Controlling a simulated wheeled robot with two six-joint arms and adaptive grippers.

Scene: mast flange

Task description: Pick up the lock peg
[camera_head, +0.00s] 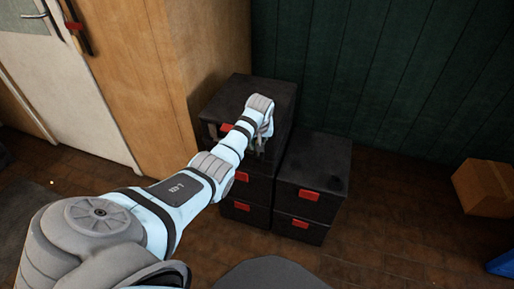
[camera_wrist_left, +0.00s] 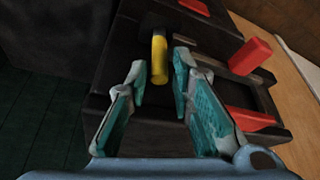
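A yellow rounded piece, likely the lock peg (camera_wrist_left: 159,57), sticks out from a dark box (camera_wrist_left: 128,40) in the left wrist view. My left gripper (camera_wrist_left: 160,72) is open, with its fingertips on either side of the yellow piece and a visible gap to each. I cannot tell how far the fingertips reach past it. In the head view my left gripper (camera_head: 264,138) is at the front of the upper black box (camera_head: 262,90), and my wrist hides the peg. My right gripper is not in view.
Black boxes with red tabs are stacked here; a lower stack (camera_head: 312,168) stands at right. Red blocks (camera_wrist_left: 250,55) sit beside the fingers in the wrist view. A wooden cabinet (camera_head: 155,80) stands at left, a cardboard box (camera_head: 484,188) at far right. Brown floor (camera_head: 400,220) between is clear.

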